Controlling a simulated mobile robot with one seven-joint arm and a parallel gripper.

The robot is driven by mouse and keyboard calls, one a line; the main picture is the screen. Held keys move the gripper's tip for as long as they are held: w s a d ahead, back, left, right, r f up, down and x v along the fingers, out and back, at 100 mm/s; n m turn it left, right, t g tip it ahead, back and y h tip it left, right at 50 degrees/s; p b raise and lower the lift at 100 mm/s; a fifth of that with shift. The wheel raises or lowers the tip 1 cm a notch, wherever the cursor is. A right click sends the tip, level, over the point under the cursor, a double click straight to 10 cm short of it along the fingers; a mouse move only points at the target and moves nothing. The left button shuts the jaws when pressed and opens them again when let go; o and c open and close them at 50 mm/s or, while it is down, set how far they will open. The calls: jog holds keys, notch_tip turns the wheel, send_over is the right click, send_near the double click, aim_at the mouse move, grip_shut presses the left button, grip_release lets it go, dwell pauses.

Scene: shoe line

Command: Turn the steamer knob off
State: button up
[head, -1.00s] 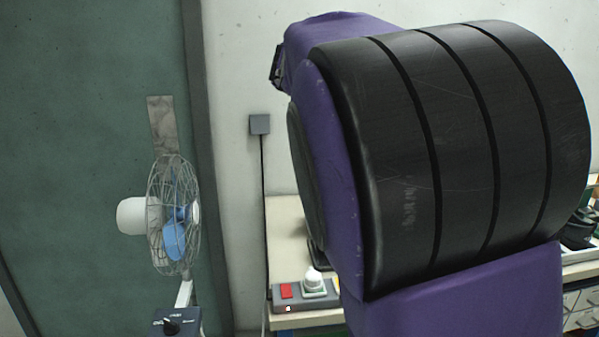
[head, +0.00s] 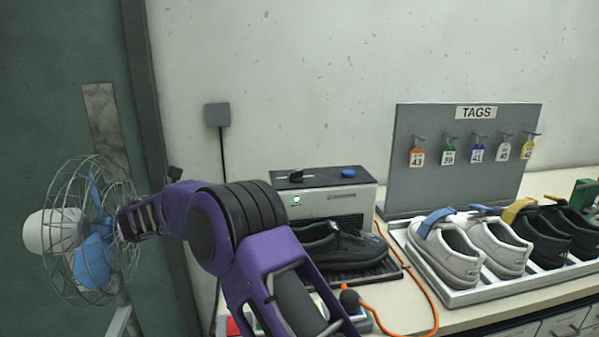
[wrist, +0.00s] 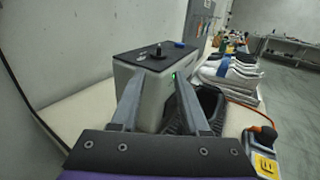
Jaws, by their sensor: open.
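The steamer (head: 352,199) is a grey box with a dark top, standing on the bench against the wall. A black knob (head: 296,177) sits on its top at the left, and a blue button (head: 348,173) at the right. A small green light (head: 297,200) glows on its front. In the wrist view the knob (wrist: 156,51) stands up from the steamer's top, beyond my fingertips. My gripper (wrist: 157,82) is open and empty, pointing at the steamer, with the knob apart from the fingers. My arm crosses the head view at left; its fingers are not clear there.
A black shoe (head: 340,246) sits in front of the steamer. An orange cord (head: 425,290) runs on the bench. A rack of shoes (head: 470,292) and a tags board (head: 455,180) stand right. A caged fan (head: 85,262) stands left, close beside my arm in the picture.

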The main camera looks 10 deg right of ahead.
aim_at(291, 173)
jog(key=b+x, duration=0.1)
jog(key=x, duration=1.6)
jog(key=shift+w+d+f, duration=0.1)
jog(key=shift+c, duration=0.2)
grip_shut()
